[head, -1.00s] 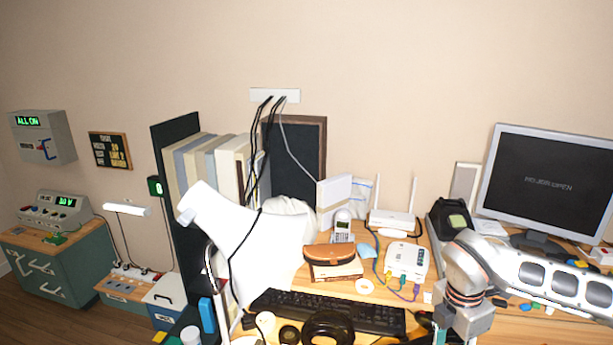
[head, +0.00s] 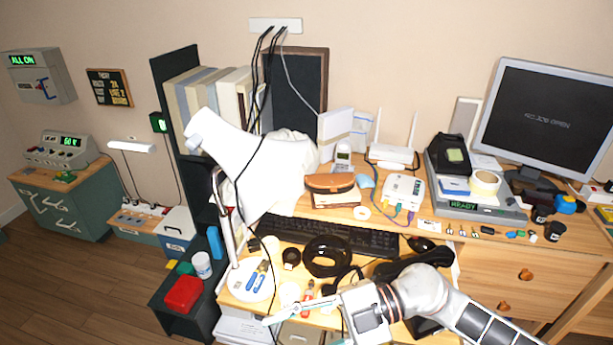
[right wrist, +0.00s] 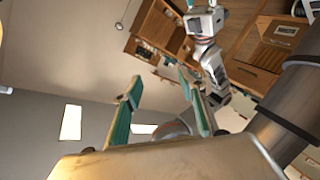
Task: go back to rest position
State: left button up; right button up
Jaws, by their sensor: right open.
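My right arm comes in from the lower right in the head view. Its gripper (head: 300,318) is low over the front of the desk, above small items, with its teal fingers apart. In the right wrist view the two teal fingers (right wrist: 160,105) are spread with nothing between them, and they point up toward the room. My left gripper does not show in the head view. A white handset (head: 343,157) stands upright at the back of the desk, away from my gripper.
A white desk lamp (head: 235,150) rises left of the gripper. A grey READY unit (head: 478,207) and monitor (head: 548,116) stand right. A red box (head: 184,294) sits lower left.

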jog(key=w+r+m+t+y, duration=0.5)
jog(key=w+m+t, duration=0.15)
jog(key=t, duration=0.25)
jog(key=w+d+f+m+t+h, duration=0.5)
jog(key=d+f+m+t+h, duration=0.25)
jog(key=d+m+t, duration=0.3)
jog(key=s+d+f+m+g+h, duration=0.1)
jog(key=s+d+f+m+h, duration=0.1)
jog(key=f, duration=0.6)
jog(key=s+d+f+m+g+h, duration=0.2)
jog(key=s+d+f+m+h, duration=0.1)
jog(key=s+d+f, duration=0.3)
jog(key=s+d+f+m+g+h, duration=0.2)
jog(key=s+d+f+h, duration=0.2)
jog(key=f, duration=0.5)
jog(key=shift+d+f+h, duration=0.35)
jog(key=shift+d+h, duration=0.1)
jog(key=shift+d, duration=0.15)
jog(key=shift+g, duration=0.25)
